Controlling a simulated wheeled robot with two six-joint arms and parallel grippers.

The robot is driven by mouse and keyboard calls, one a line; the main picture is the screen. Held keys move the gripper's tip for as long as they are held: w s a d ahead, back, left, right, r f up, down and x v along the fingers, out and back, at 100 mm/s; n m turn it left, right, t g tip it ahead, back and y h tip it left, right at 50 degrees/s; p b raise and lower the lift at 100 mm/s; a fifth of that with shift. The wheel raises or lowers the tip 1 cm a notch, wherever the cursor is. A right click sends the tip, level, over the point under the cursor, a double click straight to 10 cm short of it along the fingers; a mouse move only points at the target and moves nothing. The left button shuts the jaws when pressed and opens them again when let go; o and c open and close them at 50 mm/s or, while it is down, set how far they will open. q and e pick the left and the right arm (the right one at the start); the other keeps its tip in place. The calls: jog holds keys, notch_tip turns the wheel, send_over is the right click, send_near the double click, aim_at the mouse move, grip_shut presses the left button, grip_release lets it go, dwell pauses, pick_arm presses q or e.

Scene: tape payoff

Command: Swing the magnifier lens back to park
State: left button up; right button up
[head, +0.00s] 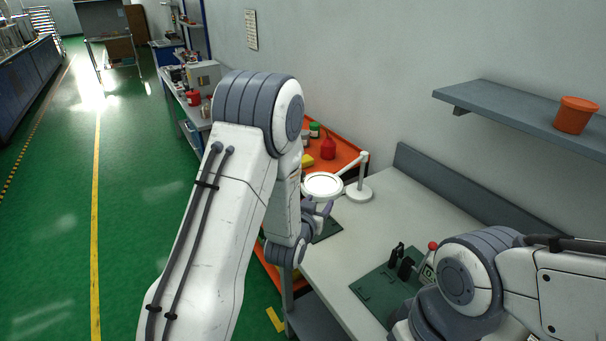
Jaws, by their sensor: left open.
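The magnifier lens (323,186) is a white ring with a pale disc. A short white arm joins it to an upright post on a round white base (358,193) at the back left of the bench. My left gripper (320,208) is just below and in front of the lens in the picture, open, with its grey fingers pointing right. I cannot tell whether a finger touches the ring. My left forearm and wrist hide the area left of the lens. My right arm enters at the lower right, and its gripper is not visible.
A green mat (372,296) holds black fixtures (406,268) and a red-knobbed lever (432,246) near my right arm. An orange cart (347,152) with a red bottle (328,148) stands behind the lens. A wall shelf (500,105) bears an orange pot (575,115). The bench middle is clear.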

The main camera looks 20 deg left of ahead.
pick_arm(q)
jog(key=a+n+t+y, duration=0.1)
jog(key=a+t+y, duration=0.15)
jog(key=a, duration=0.45)
jog(key=shift+t, duration=0.25)
jog(key=w+p, duration=0.1)
jog(key=w, duration=0.2)
jog(key=w+p, duration=0.2)
jog(key=w, duration=0.1)
jog(key=w+a+p, duration=0.1)
jog(key=w, duration=0.1)
jog(key=shift+w+r, duration=0.4)
jog(key=shift+w+f, duration=0.1)
jog(key=shift+w, duration=0.4)
grip_shut()
